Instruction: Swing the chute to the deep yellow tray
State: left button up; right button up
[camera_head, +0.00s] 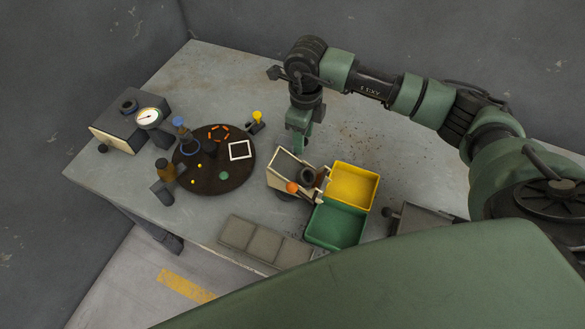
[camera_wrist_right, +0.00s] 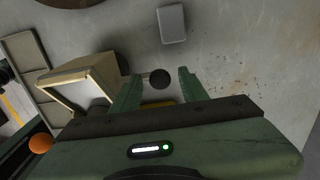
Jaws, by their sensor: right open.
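The chute (camera_head: 283,170) is a cream-edged box on the table, left of the trays, with an orange ball (camera_head: 292,187) at its front. The deep yellow tray (camera_head: 353,186) is right of it; a green tray (camera_head: 337,224) adjoins the yellow one in front. My right gripper (camera_head: 301,143) points down just behind the chute. In the right wrist view its fingers (camera_wrist_right: 160,90) are open, with a dark round knob (camera_wrist_right: 160,79) between them, apart from both. The chute (camera_wrist_right: 92,72) is left of them there. My left gripper is out of view.
A dark round turntable (camera_head: 215,183) with small parts is to the left, a gauge box (camera_head: 125,125) farther left. A grey sectioned tray (camera_head: 262,240) lies in front, and a grey block (camera_head: 425,218) right of the trays. The table behind the yellow tray is clear.

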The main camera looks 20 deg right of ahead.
jog(key=c, duration=0.9)
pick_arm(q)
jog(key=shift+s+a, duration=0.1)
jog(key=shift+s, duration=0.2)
